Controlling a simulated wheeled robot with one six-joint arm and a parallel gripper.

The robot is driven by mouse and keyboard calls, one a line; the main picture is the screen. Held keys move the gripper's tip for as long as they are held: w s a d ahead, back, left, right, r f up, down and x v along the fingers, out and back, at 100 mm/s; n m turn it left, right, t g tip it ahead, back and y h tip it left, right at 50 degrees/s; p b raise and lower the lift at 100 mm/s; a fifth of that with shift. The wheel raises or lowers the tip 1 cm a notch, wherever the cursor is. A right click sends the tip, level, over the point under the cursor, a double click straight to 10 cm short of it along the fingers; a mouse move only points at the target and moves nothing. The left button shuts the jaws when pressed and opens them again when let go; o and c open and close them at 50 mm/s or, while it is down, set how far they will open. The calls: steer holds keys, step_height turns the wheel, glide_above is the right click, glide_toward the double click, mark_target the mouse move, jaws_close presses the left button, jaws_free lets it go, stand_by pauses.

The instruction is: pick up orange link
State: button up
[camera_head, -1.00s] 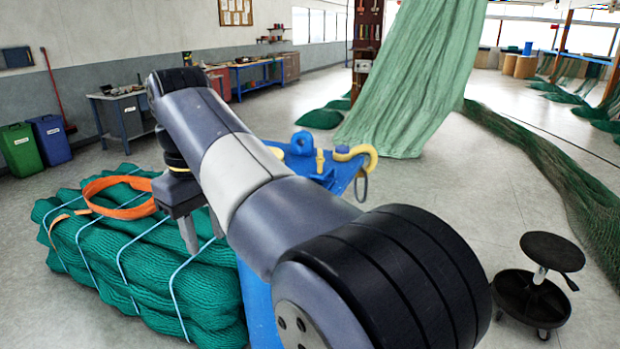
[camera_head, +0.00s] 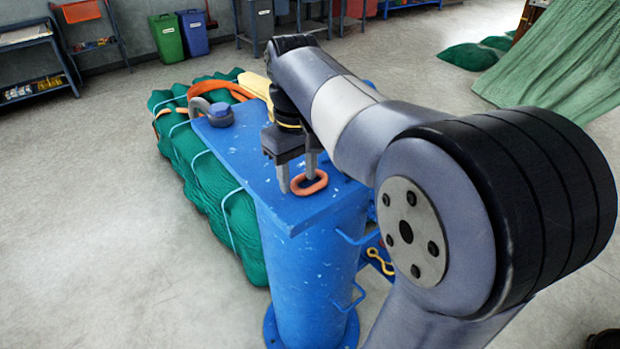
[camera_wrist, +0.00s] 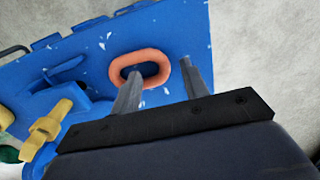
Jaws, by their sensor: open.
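The orange link (camera_head: 309,183) is an oval ring lying on the blue stand's top plate (camera_head: 241,164), near its front right end. My gripper (camera_head: 297,184) points down over the plate at the link, its fingers apart. In the head view one finger is at the link's left side and the other overlaps its far edge. In the wrist view the link (camera_wrist: 140,67) shows just past the fingertips, nearer the left finger, with nothing between the fingers held. I cannot tell whether a finger touches it.
A yellow item (camera_head: 256,86) is at the far edge. Green bundled netting (camera_head: 215,190) lies beside the stand. Open floor (camera_head: 100,240) is at left.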

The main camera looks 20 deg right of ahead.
steer(key=shift+f, duration=0.65)
steer(key=shift+c, duration=0.4)
jaws_close()
